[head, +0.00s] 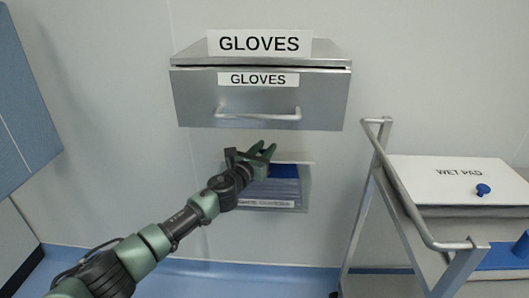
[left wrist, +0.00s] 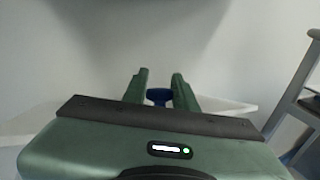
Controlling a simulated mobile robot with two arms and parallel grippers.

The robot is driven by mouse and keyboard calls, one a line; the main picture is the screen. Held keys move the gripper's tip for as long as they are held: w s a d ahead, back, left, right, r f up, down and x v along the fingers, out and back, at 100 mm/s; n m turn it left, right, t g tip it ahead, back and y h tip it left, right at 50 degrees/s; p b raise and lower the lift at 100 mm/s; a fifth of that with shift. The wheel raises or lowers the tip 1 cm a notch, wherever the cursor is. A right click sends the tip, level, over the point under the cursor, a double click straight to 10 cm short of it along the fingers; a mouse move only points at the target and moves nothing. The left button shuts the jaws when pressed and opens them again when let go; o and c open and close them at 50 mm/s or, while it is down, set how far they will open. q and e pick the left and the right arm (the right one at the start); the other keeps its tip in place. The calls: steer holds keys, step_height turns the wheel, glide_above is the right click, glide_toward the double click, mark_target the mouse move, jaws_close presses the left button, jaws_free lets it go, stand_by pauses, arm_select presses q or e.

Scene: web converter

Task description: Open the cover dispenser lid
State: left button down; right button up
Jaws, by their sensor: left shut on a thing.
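The cover dispenser (head: 305,190) is a clear-fronted box on the wall below the gloves dispenser, with blue folded covers (head: 284,190) inside and a white label whose text is too small to read fully. Its white lid (head: 296,157) shows as a thin edge at the top; it also shows in the left wrist view (left wrist: 232,104). I cannot tell whether the lid is raised. My left gripper (head: 267,151) is at the lid, hiding its left part. In the left wrist view its fingers are shut on the lid's blue knob (left wrist: 159,95). My right gripper is not in view.
The steel gloves dispenser (head: 262,95) with a bar handle (head: 258,115) hangs just above my left gripper. A metal trolley (head: 412,205) stands at the right, bearing a white wet pad box (head: 440,172) with a blue knob (head: 483,189). A blue panel (head: 25,110) is at the far left.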

arm_select(q)
steer(key=shift+w+a+r, duration=0.15)
steer(key=shift+w+r, duration=0.75)
steer(key=shift+r, duration=0.2)
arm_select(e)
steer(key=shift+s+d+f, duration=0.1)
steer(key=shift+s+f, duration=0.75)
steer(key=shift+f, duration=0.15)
arm_select(q)
steer(key=c, duration=1.1)
jaws_free()
steer(key=shift+f, duration=0.15)
steer(key=shift+f, duration=0.1)
